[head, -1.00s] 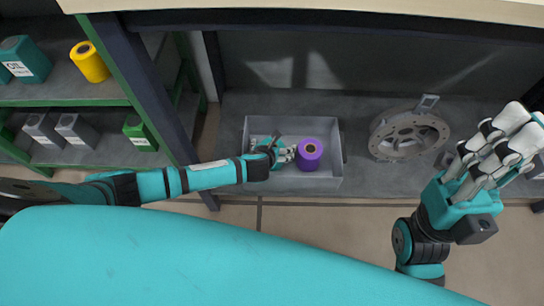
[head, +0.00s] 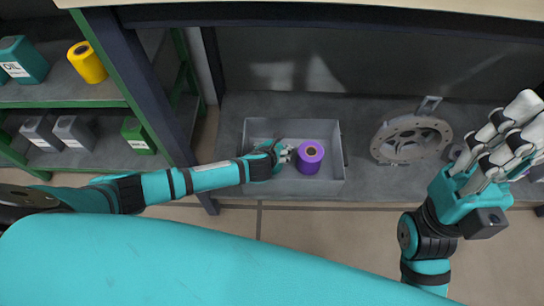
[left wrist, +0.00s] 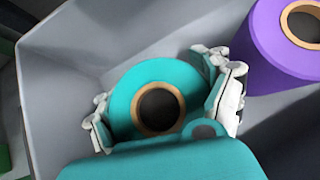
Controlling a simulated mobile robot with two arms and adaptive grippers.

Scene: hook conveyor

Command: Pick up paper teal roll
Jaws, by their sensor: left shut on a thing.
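The teal paper roll (left wrist: 183,77) shows in the left wrist view with its round end and dark core facing the camera. My left gripper (left wrist: 165,105) has a finger on each side of the roll and is shut on it, inside the grey bin. In the head view my left gripper (head: 283,156) reaches into the bin (head: 262,126), and its hand largely hides the teal roll. My right gripper (head: 497,140) is raised at the right with its fingers extended and spread, empty.
A purple roll (head: 309,158) stands in the bin right beside my left gripper; it also shows in the left wrist view (left wrist: 265,50). Green shelving at left holds a yellow roll (head: 88,62) and several containers.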

